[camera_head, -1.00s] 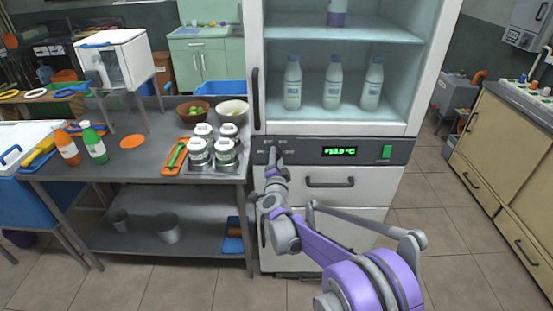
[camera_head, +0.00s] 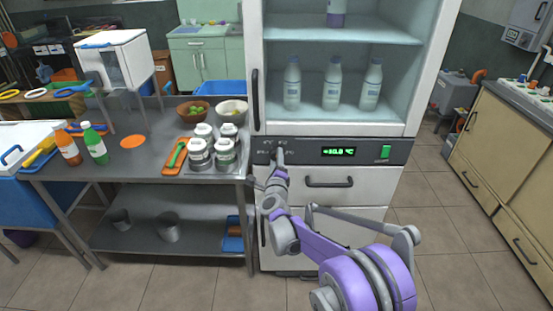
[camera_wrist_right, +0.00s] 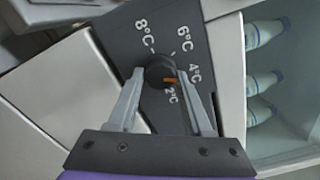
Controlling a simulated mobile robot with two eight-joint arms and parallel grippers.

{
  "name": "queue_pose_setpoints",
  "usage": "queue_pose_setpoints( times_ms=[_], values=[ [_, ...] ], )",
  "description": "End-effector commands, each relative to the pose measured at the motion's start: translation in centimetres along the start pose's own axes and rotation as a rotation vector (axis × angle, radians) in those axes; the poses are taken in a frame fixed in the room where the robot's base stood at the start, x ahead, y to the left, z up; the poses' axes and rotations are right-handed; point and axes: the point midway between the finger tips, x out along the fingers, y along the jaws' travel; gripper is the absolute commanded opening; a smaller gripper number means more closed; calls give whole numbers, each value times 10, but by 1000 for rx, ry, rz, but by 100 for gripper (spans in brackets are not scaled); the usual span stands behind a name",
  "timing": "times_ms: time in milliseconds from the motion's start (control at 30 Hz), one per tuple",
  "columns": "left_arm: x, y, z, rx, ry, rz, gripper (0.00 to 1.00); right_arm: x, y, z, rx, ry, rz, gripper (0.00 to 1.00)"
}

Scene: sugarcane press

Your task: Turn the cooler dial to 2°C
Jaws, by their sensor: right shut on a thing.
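The cooler (camera_head: 400,150) stands in the middle of the head view, with a grey control panel below its glass compartment. In the right wrist view, its dark round dial (camera_wrist_right: 158,68) has an orange pointer, aimed between the 4°C and 2°C marks. My right gripper (camera_wrist_right: 160,74) is shut on the dial, one finger on each side. In the head view my right gripper (camera_head: 279,157) is at the panel's left part and hides the dial. The green display (camera_head: 338,152) shows about 10 °C; its sign is hard to read. My left gripper is not in view.
Several bottles (camera_head: 332,84) stand inside the cooler. A drawer handle (camera_head: 330,182) lies below the panel, right of my arm. A steel table (camera_head: 110,180) with jars, bowls and bottles stands close on the left. The floor at right is clear.

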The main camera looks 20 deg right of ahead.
Motion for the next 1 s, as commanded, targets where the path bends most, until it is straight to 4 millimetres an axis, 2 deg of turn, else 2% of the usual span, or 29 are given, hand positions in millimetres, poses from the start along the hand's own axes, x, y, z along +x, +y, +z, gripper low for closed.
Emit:
queue_pose_setpoints(
  times_ms=[1000],
  values=[
    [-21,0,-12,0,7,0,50,0,3,2,925,0,1,0]
  ],
)
